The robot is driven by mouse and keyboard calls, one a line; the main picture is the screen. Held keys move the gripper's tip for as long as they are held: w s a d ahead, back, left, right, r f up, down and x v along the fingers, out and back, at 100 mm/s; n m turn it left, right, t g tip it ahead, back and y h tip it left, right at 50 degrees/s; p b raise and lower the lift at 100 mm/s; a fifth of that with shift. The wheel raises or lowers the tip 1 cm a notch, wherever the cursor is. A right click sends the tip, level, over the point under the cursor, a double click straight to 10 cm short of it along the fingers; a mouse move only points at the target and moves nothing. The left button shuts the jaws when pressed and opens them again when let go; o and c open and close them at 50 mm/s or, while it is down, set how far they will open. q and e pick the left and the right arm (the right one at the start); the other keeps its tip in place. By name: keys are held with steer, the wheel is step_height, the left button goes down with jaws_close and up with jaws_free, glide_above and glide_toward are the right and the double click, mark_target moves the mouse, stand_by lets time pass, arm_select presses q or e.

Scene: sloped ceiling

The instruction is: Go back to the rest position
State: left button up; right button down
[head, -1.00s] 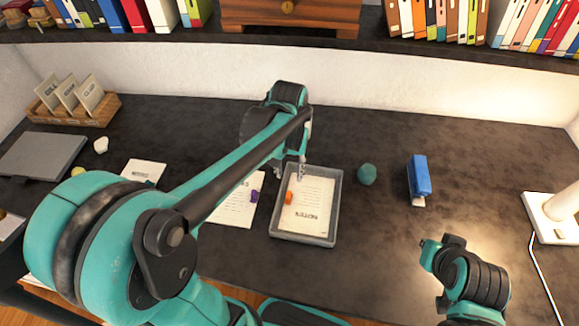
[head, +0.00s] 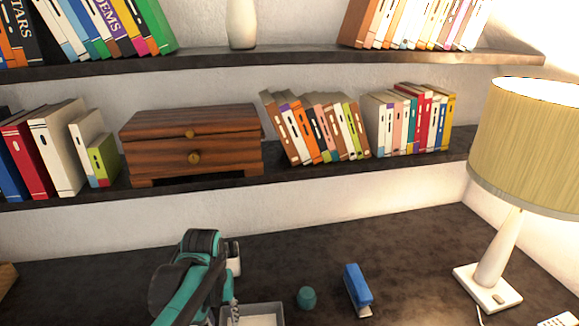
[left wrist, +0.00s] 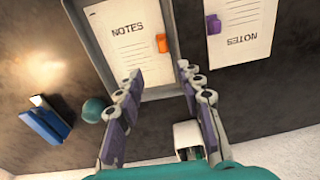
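My left gripper (left wrist: 160,75) is open, with nothing between its fingers. It is above the near edge of the grey tray (left wrist: 174,15) in the left wrist view. In the head view, my left arm comes down at the bottom, left of the tray (head: 278,307), with its fingers mostly cut off or hidden. A notes sheet (left wrist: 122,60) lies in the tray with an orange item (left wrist: 162,43) on it. My right gripper is outside both current views.
A blue stapler (head: 357,290) and a green lump (head: 307,297) stand right of the tray. A white object (head: 233,263) is partly hidden by my left arm. A lamp (head: 520,140) stands at right. Shelves (head: 330,168) with books and a wooden box (head: 190,150) span the back.

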arm_select(q)
steer(key=s+d+m+t, duration=0.1)
steer(key=s+m+t, duration=0.1)
steer(key=s+t, duration=0.4)
steer(key=shift+s+d+r+t, duration=0.2)
steer(key=shift+s+r+t, duration=0.1)
steer(key=shift+s, duration=1)
